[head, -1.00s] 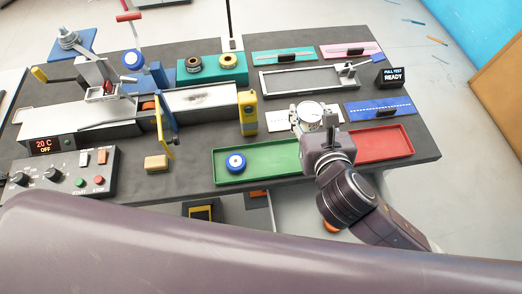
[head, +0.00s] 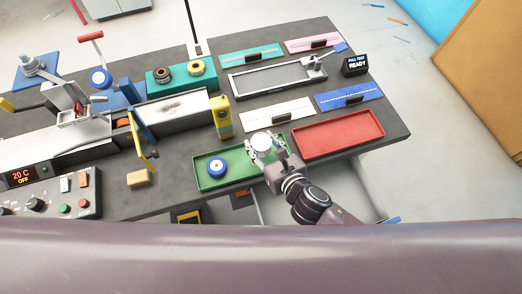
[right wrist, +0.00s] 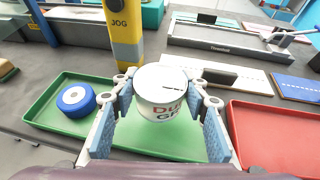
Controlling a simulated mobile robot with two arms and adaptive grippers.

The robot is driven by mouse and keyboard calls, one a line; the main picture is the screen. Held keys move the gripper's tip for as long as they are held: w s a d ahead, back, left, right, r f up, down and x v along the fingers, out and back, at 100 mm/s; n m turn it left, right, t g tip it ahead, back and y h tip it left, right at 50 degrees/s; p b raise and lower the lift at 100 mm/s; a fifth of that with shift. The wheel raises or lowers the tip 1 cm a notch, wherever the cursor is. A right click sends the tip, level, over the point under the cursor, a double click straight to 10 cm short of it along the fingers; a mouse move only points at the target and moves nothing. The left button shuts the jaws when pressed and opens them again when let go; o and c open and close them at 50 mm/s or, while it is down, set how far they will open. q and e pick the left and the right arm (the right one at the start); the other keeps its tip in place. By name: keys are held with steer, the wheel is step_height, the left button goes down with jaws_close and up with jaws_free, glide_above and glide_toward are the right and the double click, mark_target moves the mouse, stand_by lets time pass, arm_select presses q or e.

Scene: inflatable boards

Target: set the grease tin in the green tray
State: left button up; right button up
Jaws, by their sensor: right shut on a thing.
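My left gripper is not in view.
An empty red tray (head: 338,136) stands right of the green tray. A yellow post marked JOG (right wrist: 124,32) stands behind it. White (head: 276,113) and blue (head: 349,97) boards lie farther back. A tan block (head: 139,178) lies to the left.

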mark_target(262, 151)
steer(key=shift+f+b, duration=0.4)
steer(key=shift+f, duration=1.95)
steer(key=shift+f, duration=0.1)
steer(key=shift+f, duration=0.15)
steer(key=o, duration=1.2)
steer(key=shift+r, duration=0.3)
steer(key=b+v, duration=0.1)
steer(key=v, duration=1.1)
